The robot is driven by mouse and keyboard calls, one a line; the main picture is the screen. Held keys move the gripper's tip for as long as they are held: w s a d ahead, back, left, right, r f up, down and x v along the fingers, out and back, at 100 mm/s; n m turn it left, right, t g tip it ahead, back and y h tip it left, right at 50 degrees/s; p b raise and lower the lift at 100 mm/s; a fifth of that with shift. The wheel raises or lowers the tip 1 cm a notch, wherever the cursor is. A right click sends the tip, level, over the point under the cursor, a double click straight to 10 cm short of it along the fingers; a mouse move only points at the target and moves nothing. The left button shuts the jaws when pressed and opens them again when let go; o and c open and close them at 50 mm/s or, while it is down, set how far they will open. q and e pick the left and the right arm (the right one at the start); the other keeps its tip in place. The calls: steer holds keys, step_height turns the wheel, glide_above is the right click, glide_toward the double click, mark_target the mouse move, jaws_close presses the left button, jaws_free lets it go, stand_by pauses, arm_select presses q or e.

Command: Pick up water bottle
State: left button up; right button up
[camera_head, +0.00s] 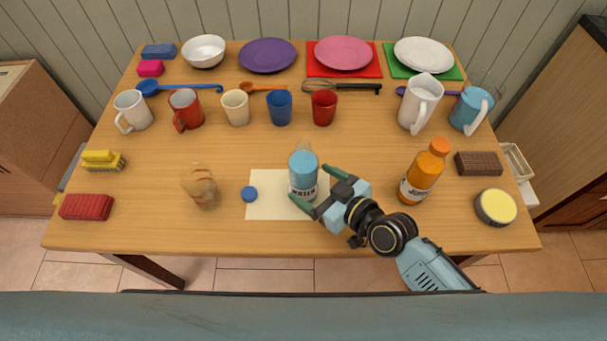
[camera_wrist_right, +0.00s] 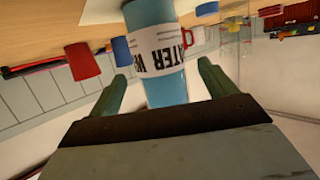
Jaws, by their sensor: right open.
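The blue water bottle (camera_head: 303,172) stands upright on the cream mat (camera_head: 268,208) at the front middle of the table. It has a white label with black "WATER" lettering. My right gripper (camera_head: 312,191) is open at the bottle's right side, with its green fingertips at the bottle. My left gripper is not in view.
An orange juice bottle (camera_head: 422,175) stands to the right, near my right arm. Cups, including a blue one (camera_head: 279,108), stand in a row behind on the table (camera_head: 350,142).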

steer(key=x, duration=0.4)
steer(key=shift+r, duration=0.1)
steer(key=c, duration=1.4)
